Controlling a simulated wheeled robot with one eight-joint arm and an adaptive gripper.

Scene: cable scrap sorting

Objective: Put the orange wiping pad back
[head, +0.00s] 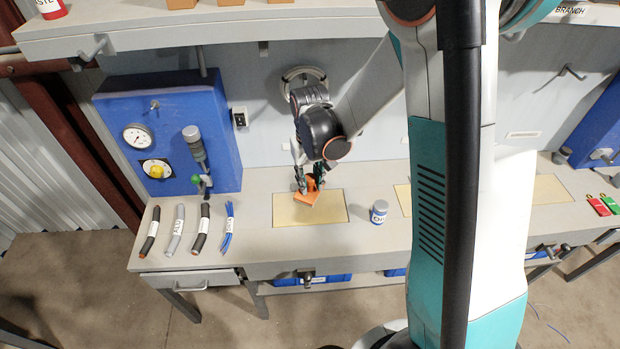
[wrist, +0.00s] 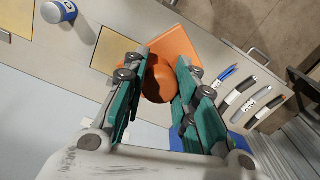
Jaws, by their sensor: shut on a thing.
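The orange wiping pad (head: 308,196) is in my gripper (head: 309,184), over the left yellow mat (head: 325,210) on the workbench. In the wrist view the pad (wrist: 181,48) shows a flat square plate with a round orange knob. The fingers of my gripper (wrist: 158,88) are shut on the knob from both sides. The pad looks tilted. I cannot tell whether its lower edge touches the mat.
A white and blue labelled jar (head: 379,211) stands right of the mat. Several cable samples (head: 189,229) lie at the bench's left end, before a blue panel (head: 170,130) with a gauge and lever. A shelf (head: 230,25) overhangs the bench.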

